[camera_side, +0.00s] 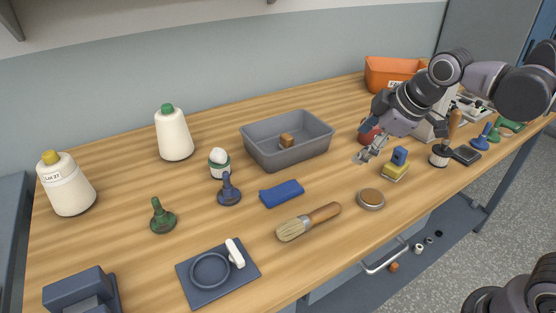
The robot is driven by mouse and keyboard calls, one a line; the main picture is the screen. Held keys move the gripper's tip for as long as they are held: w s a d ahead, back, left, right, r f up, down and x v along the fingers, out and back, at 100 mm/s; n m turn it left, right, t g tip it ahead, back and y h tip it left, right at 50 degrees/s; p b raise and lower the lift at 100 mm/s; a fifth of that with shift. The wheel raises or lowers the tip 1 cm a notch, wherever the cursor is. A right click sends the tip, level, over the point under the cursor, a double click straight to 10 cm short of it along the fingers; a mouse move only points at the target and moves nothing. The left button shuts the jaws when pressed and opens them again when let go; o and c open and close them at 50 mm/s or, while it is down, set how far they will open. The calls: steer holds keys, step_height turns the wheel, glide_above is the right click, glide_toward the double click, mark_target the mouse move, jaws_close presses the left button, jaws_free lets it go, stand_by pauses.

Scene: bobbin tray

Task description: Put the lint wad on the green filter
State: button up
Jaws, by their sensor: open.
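A small white, rounded lump that looks like the lint wad (218,155) sits on top of a short round piece with a green band, which looks like the green filter (220,170). They stand left of the grey bin, near the middle of the table. No hand or finger is near them. My gripper (364,157) is open, well to their right, above the table just right of the grey bin. Nothing shows between its fingers.
The grey bin (262,149) holds a small brown block (286,140). Two thread cones (174,136) stand at the left. A yellow-based block (395,172) is near my gripper.

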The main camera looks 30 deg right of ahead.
steer(key=s+d+f+m, duration=0.3)
steer(key=s+f+m, duration=0.4)
steer(key=s+m, duration=0.1)
steer(key=shift+s+d+m+t, duration=0.15)
steer(key=shift+s+m+t, duration=0.15)
steer(key=shift+m+t, duration=0.1)
steer(key=shift+f, duration=0.1)
stand_by(0.6)
